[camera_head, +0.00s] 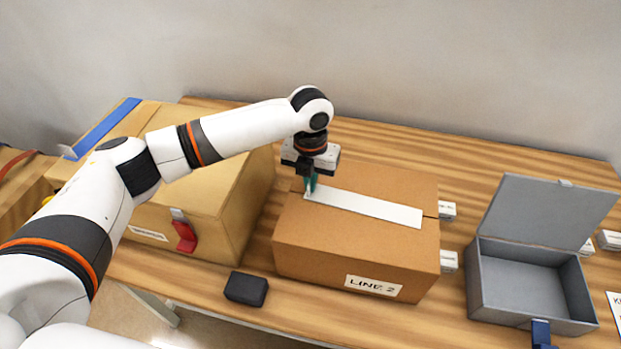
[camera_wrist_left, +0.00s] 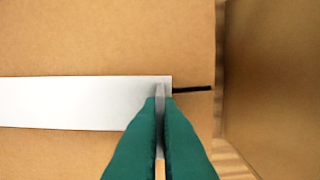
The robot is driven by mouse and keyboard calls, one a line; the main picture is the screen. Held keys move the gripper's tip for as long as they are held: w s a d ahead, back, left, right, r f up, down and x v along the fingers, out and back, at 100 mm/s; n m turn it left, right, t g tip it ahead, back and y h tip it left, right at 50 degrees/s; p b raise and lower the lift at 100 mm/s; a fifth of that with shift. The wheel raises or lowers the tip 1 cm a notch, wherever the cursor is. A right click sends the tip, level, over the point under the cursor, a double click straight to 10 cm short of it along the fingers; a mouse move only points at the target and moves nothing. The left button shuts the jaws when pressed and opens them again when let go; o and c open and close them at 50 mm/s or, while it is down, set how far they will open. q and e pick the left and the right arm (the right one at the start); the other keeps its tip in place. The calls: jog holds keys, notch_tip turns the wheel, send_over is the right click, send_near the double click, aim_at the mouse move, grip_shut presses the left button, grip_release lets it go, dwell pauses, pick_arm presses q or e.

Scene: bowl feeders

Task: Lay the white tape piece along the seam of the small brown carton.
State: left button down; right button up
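The small brown carton (camera_head: 350,250) stands closed on the bench, with a "LINE 2" label on its front. The white tape piece (camera_head: 370,207) lies across its top, over the line of the seam. A short dark bit of seam (camera_wrist_left: 192,90) shows past the tape's end in the left wrist view, where the tape (camera_wrist_left: 70,102) looks flat. My left gripper (camera_head: 311,184) points down at the tape's left end. Its teal fingertips (camera_wrist_left: 161,92) are close together over that end, with a thin pale sliver between them. My right gripper is out of view.
A larger tan carton (camera_head: 215,200) with a red latch (camera_head: 185,237) stands close on the left. An open grey box (camera_head: 530,290) is at right. A small black block (camera_head: 246,288) lies in front. Small white-labelled items (camera_head: 447,210) sit beside the brown carton.

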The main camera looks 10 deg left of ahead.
pick_arm(q)
jog(key=c, duration=1.6)
grip_release()
jog(key=shift+o, duration=0.2)
jog(key=shift+r, duration=0.15)
notch_tip(320, 180, up, 12)
jog(key=b, duration=0.2)
jog(key=shift+f, duration=0.2)
